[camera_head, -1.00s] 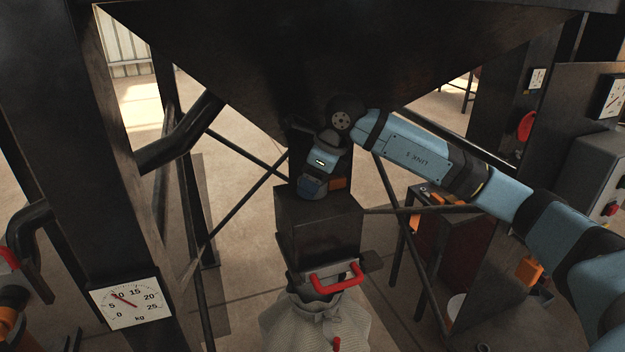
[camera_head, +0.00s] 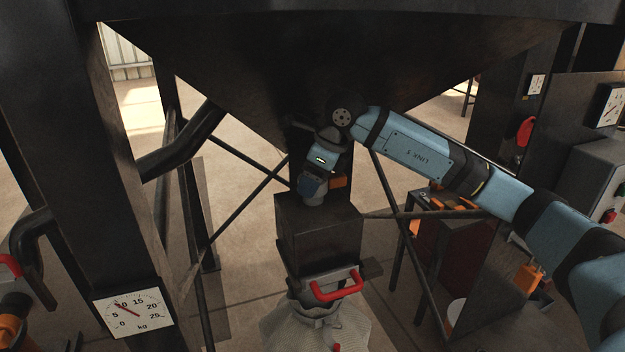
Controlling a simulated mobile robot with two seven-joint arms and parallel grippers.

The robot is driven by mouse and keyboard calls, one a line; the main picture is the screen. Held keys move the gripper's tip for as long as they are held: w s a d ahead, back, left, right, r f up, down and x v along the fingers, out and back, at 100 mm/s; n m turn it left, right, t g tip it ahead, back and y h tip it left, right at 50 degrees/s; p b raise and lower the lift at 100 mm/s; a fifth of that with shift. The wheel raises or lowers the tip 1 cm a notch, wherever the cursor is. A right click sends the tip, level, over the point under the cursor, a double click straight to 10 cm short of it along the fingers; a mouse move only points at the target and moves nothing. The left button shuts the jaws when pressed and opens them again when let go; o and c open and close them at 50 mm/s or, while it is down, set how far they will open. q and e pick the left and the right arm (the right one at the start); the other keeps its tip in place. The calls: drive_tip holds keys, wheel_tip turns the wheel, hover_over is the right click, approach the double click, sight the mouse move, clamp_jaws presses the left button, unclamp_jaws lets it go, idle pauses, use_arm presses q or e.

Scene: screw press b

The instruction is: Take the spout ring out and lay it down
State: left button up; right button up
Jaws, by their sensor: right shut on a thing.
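My right arm comes in from the right, and my right gripper (camera_head: 314,198) is at the top of the dark square spout box (camera_head: 318,240) under the hopper. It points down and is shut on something. Its fingertips are hard to make out, and what they hold is mostly hidden by the wrist and the box. The spout ring cannot be seen clearly; it is most likely the thing in the jaws. A small orange part (camera_head: 338,182) shows beside the wrist. My left gripper cannot be made out.
The dark hopper (camera_head: 330,60) hangs just above my wrist. Below the box are a red handle (camera_head: 337,287) and a pale sack (camera_head: 317,325). Thin crossed braces and posts stand around it. A kg dial (camera_head: 133,313) is at lower left, a grey control box (camera_head: 590,185) at right.

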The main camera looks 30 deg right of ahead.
drive_tip(key=shift+r, duration=0.35)
drive_tip(key=shift+r+p, duration=0.5)
drive_tip(key=shift+r, duration=0.05)
drive_tip(key=shift+r+p, duration=0.5)
drive_tip(key=shift+r, duration=0.4)
drive_tip(key=shift+d, duration=0.1)
